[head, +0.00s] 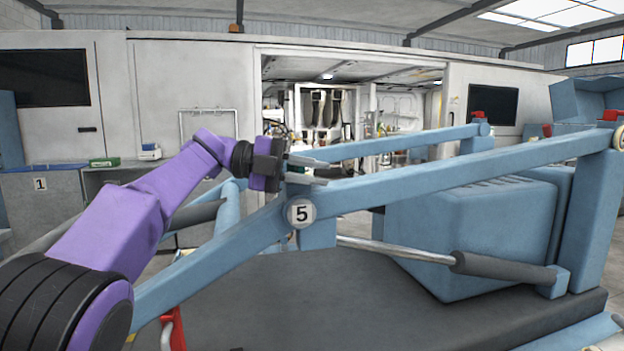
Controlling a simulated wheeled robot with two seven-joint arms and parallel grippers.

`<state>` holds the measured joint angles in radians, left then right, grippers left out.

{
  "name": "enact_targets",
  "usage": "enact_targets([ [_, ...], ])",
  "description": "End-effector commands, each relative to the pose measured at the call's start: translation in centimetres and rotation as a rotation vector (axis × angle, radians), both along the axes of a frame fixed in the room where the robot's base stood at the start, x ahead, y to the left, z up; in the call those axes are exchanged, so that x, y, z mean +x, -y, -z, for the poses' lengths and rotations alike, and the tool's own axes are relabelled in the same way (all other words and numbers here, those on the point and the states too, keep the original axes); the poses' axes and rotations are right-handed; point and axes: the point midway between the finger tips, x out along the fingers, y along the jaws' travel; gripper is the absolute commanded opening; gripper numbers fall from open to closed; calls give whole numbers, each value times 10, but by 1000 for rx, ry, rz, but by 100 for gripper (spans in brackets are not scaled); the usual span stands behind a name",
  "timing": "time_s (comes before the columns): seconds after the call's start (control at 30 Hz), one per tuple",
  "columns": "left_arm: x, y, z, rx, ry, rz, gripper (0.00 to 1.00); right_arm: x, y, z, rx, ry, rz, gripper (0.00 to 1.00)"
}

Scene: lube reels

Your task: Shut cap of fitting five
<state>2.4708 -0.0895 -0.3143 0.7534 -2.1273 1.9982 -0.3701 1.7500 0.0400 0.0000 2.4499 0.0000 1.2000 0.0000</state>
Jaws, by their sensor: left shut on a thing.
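A round white label with the number 5 (302,213) marks a joint on the blue machine arm (450,174). My left gripper (308,170) is just above this label, at the top of the joint, with its fingers pointing right. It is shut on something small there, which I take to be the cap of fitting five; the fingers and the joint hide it. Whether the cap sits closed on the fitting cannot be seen. My right gripper is not in view.
The blue arm runs across the front, with a hydraulic rod (400,249) below it and a blue box body (475,235) behind. A grey bench marked 1 (40,195) stands at the left. A white container with an open side is at the back.

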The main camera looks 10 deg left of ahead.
Motion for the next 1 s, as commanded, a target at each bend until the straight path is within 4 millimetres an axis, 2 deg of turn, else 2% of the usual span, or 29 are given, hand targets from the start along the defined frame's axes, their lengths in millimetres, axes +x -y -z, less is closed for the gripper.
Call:
enact_targets([
  [0.2,-1,-1,6,25,58,-2,0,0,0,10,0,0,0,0],
  [0.73,-1,-2,7,34,72,-4,0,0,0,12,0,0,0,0],
  [0.77,-1,-2,7,34,72,-4,29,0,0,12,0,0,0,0],
  [0.8,-1,-2,7,34,72,-4,39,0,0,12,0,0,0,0],
  [1.0,-1,-1,7,33,72,-3,39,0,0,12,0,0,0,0],
])
